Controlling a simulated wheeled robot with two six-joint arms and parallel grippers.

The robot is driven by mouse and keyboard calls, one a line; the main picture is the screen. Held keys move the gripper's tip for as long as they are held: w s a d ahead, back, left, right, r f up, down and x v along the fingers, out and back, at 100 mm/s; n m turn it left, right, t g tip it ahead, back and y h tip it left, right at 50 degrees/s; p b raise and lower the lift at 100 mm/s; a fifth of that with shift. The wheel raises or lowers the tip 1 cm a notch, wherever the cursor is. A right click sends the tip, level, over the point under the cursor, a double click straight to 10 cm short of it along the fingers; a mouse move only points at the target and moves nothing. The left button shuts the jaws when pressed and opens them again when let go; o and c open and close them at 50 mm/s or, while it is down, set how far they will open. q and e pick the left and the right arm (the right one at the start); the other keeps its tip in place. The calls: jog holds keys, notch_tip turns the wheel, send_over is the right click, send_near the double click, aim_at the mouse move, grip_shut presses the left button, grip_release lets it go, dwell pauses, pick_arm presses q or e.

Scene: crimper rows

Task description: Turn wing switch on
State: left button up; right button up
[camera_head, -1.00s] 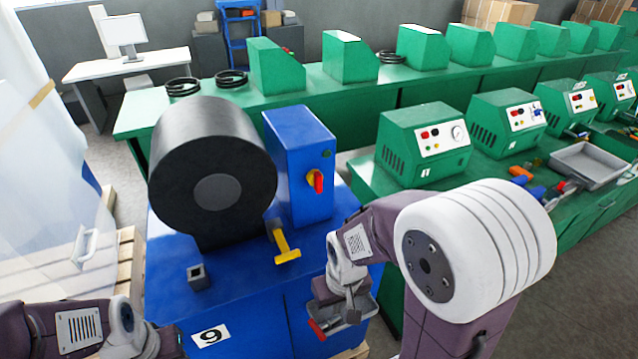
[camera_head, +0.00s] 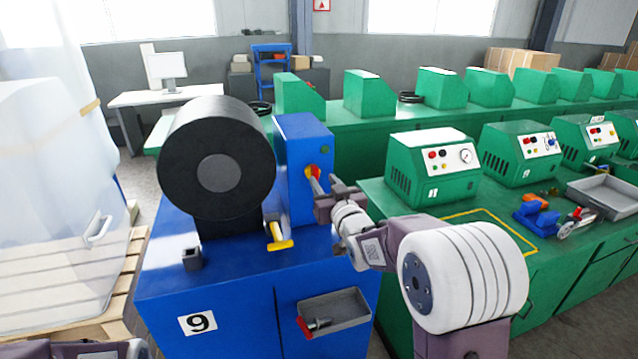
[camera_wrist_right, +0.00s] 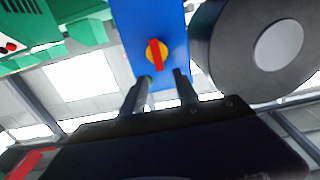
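The wing switch (camera_head: 312,171) is a red wing on a yellow disc on the face of the blue box (camera_head: 297,150). In the head view my right gripper (camera_head: 322,184) is just in front of it and partly covers it. In the right wrist view the wing switch (camera_wrist_right: 156,53) shows its red wing nearly along the view's vertical. There my right gripper (camera_wrist_right: 162,76) is open, with the switch ahead, framed between its two fingers. Contact with the wing cannot be seen. Only part of my left arm shows at the bottom left; its gripper is out of view.
A large black cylinder (camera_head: 217,165) stands left of the box, with a yellow handle (camera_head: 279,237) below. A grey tray (camera_head: 340,312) hangs on the blue cabinet's front. Green machines (camera_head: 432,166) stand on the bench to the right.

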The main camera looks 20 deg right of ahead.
aim_at(316, 169)
jog(key=w+p, duration=0.1)
jog(key=w, duration=0.3)
jog(key=w+p, duration=0.2)
jog(key=w, duration=0.3)
jog(key=shift+a+r, duration=0.15)
jog(key=shift+s+r, duration=0.1)
jog(key=shift+s, duration=0.2)
jog(key=shift+c, duration=0.3)
grip_shut()
